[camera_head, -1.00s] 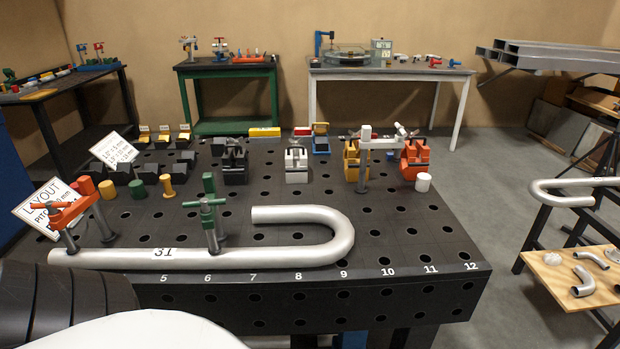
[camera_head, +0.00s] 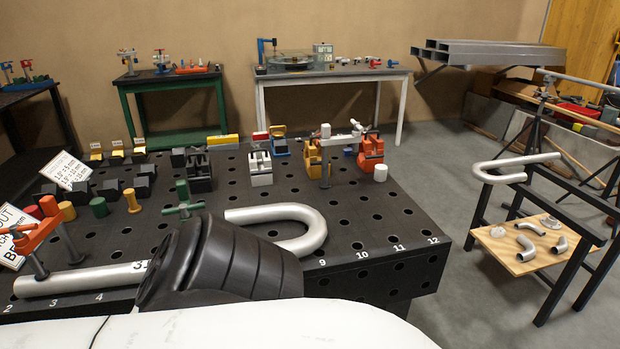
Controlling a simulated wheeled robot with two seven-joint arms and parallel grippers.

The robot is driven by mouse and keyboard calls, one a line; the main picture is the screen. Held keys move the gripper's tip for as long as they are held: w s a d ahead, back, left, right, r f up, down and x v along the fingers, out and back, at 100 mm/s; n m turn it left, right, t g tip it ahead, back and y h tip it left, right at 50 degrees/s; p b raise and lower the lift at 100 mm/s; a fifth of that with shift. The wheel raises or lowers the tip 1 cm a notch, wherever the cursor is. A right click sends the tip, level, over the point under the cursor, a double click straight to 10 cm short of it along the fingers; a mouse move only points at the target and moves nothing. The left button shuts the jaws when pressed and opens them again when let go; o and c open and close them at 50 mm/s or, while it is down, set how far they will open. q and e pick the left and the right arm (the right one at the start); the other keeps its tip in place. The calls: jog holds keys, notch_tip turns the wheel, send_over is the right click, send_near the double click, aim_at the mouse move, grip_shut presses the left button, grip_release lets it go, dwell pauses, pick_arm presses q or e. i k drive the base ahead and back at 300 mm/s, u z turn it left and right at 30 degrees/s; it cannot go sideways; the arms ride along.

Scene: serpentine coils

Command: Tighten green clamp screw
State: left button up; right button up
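The green clamp (camera_head: 184,203) stands on the black perforated table (camera_head: 405,218), its upright green handle and crossbar showing. Its lower part is hidden behind my dark arm segment. A silver J-shaped tube (camera_head: 305,225) lies along the front of the table, its middle covered by my arm. An orange clamp (camera_head: 38,236) stands over the tube's left end. Neither gripper can be seen; only a ribbed black arm part and a white body surface of mine show at the bottom.
White, yellow and orange-red fixtures (camera_head: 260,168) stand at the table's back. A white cylinder (camera_head: 381,173) stands near the right edge. A black rack (camera_head: 540,190) with a bent tube and a wooden shelf (camera_head: 535,246) is to the right, with open floor between.

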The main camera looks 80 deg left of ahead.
aim_at(184, 209)
jog(key=k, duration=0.9)
jog(key=u, duration=0.4)
